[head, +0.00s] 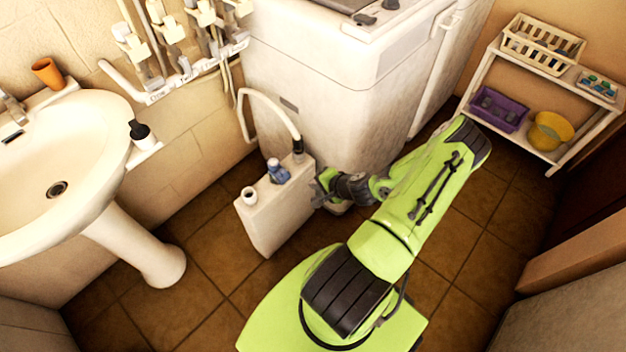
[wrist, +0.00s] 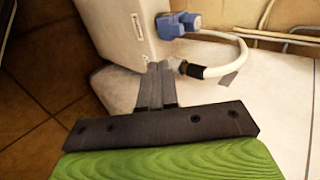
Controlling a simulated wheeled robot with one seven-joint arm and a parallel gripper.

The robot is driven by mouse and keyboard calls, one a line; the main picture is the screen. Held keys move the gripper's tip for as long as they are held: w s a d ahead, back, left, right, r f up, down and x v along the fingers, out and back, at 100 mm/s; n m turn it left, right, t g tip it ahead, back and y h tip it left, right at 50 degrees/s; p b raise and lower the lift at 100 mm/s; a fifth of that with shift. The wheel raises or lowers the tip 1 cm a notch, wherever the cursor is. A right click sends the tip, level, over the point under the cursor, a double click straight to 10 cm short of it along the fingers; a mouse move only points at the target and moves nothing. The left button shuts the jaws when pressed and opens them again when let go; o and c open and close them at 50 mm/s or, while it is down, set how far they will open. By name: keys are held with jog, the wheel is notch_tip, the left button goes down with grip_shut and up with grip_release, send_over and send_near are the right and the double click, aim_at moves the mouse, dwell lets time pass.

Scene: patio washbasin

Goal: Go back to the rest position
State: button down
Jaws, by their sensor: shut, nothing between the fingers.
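My green arm reaches from the lower middle of the head view, bending back toward a slim white tank. My gripper (head: 318,188) is beside the right side of the white tank (head: 275,212), close to it; I cannot tell whether they touch. In the wrist view my gripper's fingers (wrist: 157,88) lie together, with nothing seen between them. They point at the white tank (wrist: 122,30) and the black hose fitting (wrist: 190,69).
The tank carries a blue valve (head: 277,172) and a white hose (head: 268,104). A washbasin (head: 62,165) stands at left, a large white appliance (head: 330,90) behind. A shelf (head: 545,145) with a purple basket (head: 497,108) and yellow bowl (head: 549,131) stands at right. Tiled floor (head: 205,285) is clear.

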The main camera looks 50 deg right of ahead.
jog(key=w+a+r+n+g+p, duration=0.15)
jog(key=a+r+n, duration=0.25)
jog(key=r, duration=0.6)
jog(key=a+r+n+g+p, duration=0.2)
jog(key=a+r+n, duration=0.3)
jog(key=r, duration=0.5)
jog(key=w+a+r+n+g+p, duration=0.15)
jog(key=a+r+n, duration=0.25)
jog(key=r, duration=0.5)
jog(key=s+a+r+n+p, duration=0.2)
jog(key=s+a+r, duration=0.3)
jog(key=s+r, duration=0.3)
jog(key=s+a+r+n+t+p, duration=0.1)
jog(key=s+a+r+n+p, duration=0.1)
jog(key=s+a+r, duration=0.4)
notch_tip(320, 180, up, 5)
jog(key=shift+s+a+n+p, duration=0.2)
jog(key=shift+s+n+p, duration=0.1)
jog(key=shift+s, duration=0.55)
